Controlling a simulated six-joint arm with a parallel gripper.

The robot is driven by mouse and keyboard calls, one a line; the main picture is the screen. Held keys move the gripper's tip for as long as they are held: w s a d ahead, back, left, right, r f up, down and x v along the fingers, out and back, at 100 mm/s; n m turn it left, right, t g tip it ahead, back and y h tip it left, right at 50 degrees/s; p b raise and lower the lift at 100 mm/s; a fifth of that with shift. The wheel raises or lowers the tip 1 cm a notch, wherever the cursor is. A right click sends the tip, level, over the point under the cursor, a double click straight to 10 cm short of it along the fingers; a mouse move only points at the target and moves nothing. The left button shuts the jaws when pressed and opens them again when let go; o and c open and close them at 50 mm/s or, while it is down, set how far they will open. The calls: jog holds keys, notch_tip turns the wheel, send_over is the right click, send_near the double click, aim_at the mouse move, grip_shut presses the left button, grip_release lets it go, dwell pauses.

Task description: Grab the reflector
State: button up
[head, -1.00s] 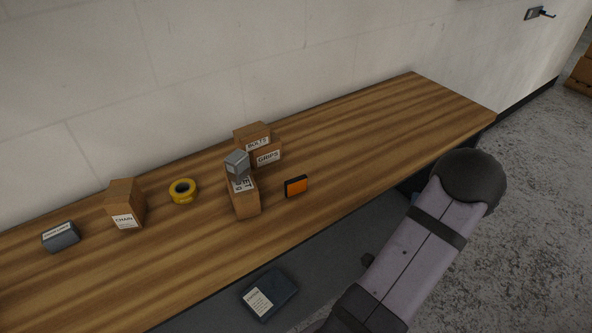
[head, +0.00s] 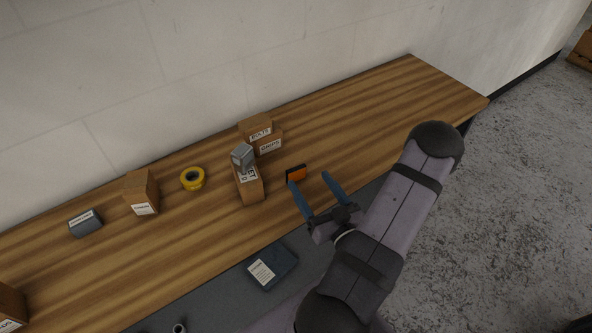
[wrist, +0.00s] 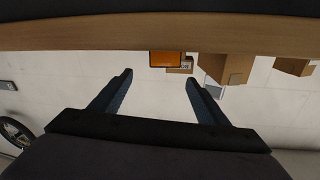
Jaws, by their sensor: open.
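The reflector (head: 296,174) is a small orange block with a dark edge, standing on the wooden workbench (head: 350,120) near its front edge. In the wrist view the reflector (wrist: 166,59) shows at the top middle, beyond and between the fingertips. My gripper (head: 308,179) is open and empty, with two blue fingers pointing toward the bench. In the head view its left fingertip is close to the reflector's lower edge and overlaps it in the picture; I cannot tell if they touch. The wrist view shows the open gripper (wrist: 157,78) with the reflector apart from both fingers.
Behind are the bolts box (head: 256,126) and the grips box (head: 270,143). Yellow tape (head: 193,179) lies farther left. The bench right of the reflector is clear.

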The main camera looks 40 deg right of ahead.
aim_at(297, 170)
jog(key=shift+w+a+f+n+y, duration=0.15)
jog(key=shift+a+n, duration=0.1)
jog(key=shift+n, duration=0.25)
jog(key=shift+w+a+f+n+y, duration=0.1)
jog(key=shift+a+f+n+y, duration=0.1)
jog(key=shift+n, duration=0.3)
jog(key=shift+w+d+r+p, duration=0.15)
jog(key=shift+w+p, duration=0.3)
jog(key=shift+w, duration=0.6)
jog(key=shift+w+r+p, duration=0.1)
jog(key=shift+w+p, duration=0.45)
jog(key=w+p, duration=0.1)
jog(key=w, duration=0.2)
jog(key=shift+d+p, duration=0.3)
jog(key=shift+p, duration=0.05)
jog(key=shift+w+d, duration=0.1)
jog(key=shift+w, duration=0.4)
jog(key=c, duration=1.1)
